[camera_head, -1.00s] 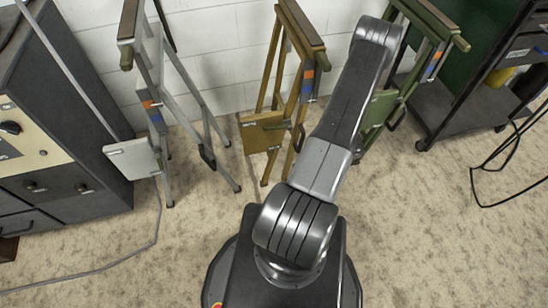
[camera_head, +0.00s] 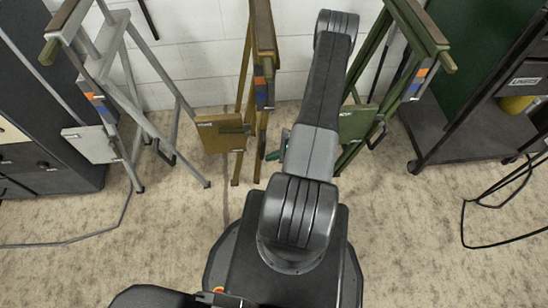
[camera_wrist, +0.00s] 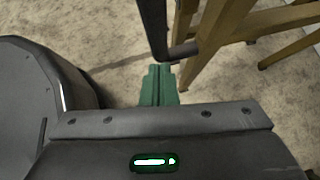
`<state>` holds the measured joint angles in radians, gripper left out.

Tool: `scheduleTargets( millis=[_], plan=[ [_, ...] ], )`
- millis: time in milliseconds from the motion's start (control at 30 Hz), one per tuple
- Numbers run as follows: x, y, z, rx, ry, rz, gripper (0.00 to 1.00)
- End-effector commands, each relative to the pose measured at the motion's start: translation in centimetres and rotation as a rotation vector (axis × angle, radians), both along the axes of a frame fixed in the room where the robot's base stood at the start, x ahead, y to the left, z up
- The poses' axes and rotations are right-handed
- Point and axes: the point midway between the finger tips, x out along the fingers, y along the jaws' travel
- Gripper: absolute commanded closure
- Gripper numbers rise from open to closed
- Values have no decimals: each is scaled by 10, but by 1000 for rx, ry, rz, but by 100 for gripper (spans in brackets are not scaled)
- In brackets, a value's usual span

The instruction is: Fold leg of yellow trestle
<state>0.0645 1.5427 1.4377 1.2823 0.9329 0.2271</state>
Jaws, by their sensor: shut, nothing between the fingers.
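The yellow trestle (camera_head: 246,101) stands upright by the wall in the middle of the head view, its legs seen nearly edge-on and close together. A yellow plate (camera_head: 215,134) and a patch of orange and blue are on it. In the wrist view its wooden legs (camera_wrist: 235,40) cross the upper right. A black bent bar (camera_wrist: 155,28) hangs there just beyond my fingertips. My gripper (camera_wrist: 160,72) is shut and empty, its green fingers close to the bar's lower end; I cannot tell whether they touch. In the head view the green fingers (camera_head: 272,155) show just right of the trestle.
A grey trestle (camera_head: 150,122) stands to the left and a green trestle (camera_head: 358,122) to the right, partly behind my arm. A dark cabinet (camera_head: 60,160) is far left, a black shelf cart (camera_head: 470,120) right. Cables lie on the carpet, which is clear in front.

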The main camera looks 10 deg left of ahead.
Motion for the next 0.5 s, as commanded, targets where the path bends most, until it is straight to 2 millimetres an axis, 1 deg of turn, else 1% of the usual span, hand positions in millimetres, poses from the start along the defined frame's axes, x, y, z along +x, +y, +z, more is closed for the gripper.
scheduleTargets(
  millis=[200, 267, 400, 500],
  plan=[
    [0, 0, 0, 1, 0, 0, 100],
    [-1, 5, -2, 11, 4, 1, 100],
    [-8, 28, -2, 70, 20, 4, 100],
    [-12, 41, 1, 106, 30, 3, 100]
  ],
)
